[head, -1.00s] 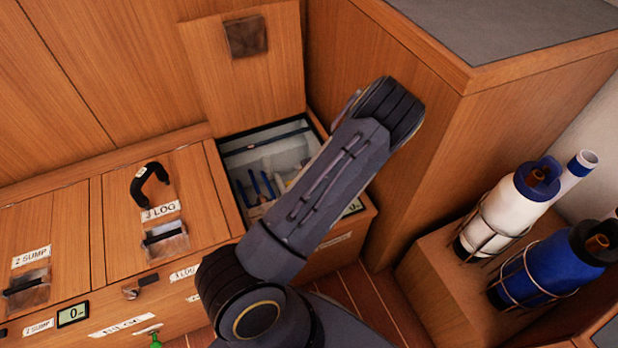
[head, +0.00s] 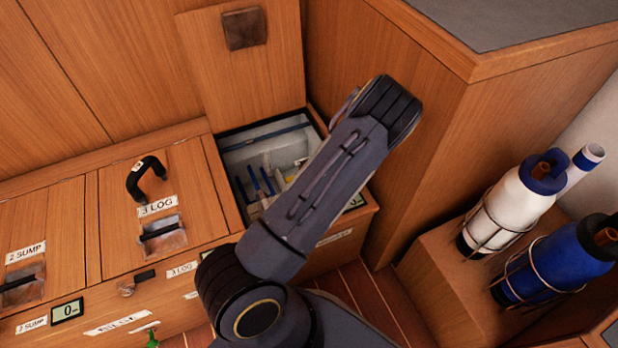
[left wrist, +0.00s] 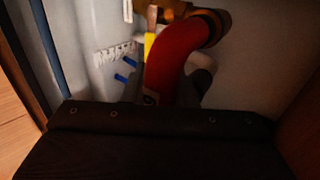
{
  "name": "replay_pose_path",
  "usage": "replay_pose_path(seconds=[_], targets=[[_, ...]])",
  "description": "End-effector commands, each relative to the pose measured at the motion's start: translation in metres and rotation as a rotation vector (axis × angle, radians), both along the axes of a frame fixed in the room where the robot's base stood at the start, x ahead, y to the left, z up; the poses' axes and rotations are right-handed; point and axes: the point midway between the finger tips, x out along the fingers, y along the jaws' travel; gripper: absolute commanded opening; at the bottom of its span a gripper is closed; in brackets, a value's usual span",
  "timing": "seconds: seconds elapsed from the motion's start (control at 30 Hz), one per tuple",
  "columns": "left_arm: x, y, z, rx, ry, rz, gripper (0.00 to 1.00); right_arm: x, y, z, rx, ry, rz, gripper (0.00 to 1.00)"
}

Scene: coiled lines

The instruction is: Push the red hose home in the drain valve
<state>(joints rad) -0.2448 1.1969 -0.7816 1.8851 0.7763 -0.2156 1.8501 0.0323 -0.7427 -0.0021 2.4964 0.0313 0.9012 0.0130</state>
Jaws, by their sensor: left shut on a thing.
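The red hose (left wrist: 180,58) curves up from my left gripper (left wrist: 165,90) in the left wrist view. Its upper end meets a brass-coloured fitting (left wrist: 208,22), which looks like the drain valve. I cannot tell how deep the hose sits on it. My left gripper is shut on the hose low down; its dark body fills the bottom of the view and its fingertips are mostly hidden. In the head view my arm covers the hose, the valve and the gripper. My right gripper is not in view.
The work is inside an open locker compartment (head: 262,133) with pale walls and its wooden lid (head: 270,75) raised. Small blue pieces (left wrist: 125,78) and a yellow strip (left wrist: 149,46) are close to the hose. A wooden cabinet (head: 420,160) stands right; white (head: 510,205) and blue (head: 545,270) bottles stand beyond.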

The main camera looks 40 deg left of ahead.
Motion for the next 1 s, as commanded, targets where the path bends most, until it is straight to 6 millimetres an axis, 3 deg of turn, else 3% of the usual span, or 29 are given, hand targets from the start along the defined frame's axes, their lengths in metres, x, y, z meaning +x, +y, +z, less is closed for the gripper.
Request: replay_pose_path(seconds=[0.2, 0.23, 0.4, 0.6, 0.77, 1.0], targets=[[-0.0002, 0.0, -0.0004, 0.0, 0.0, 0.0, 0.0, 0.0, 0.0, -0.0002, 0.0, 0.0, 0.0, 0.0], [-0.0002, 0.0001, -0.0004, 0.0, 0.0, 0.0, 0.27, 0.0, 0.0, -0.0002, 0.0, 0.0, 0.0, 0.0], [-0.0001, 0.0, -0.0003, 0.0, 0.0, 0.0, 0.49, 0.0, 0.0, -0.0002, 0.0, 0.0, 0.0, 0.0], [0.0, 0.0, -0.0003, 0.0, 0.0, 0.0, 0.5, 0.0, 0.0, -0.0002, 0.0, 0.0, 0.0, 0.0], [-0.0002, -0.0001, -0.0004, -0.001, 0.0, 0.0, 0.68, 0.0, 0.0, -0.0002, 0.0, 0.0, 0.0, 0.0], [-0.0001, -0.0001, 0.0002, 0.0, 0.0, 0.0, 0.68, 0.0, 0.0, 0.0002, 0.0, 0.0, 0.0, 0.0]])
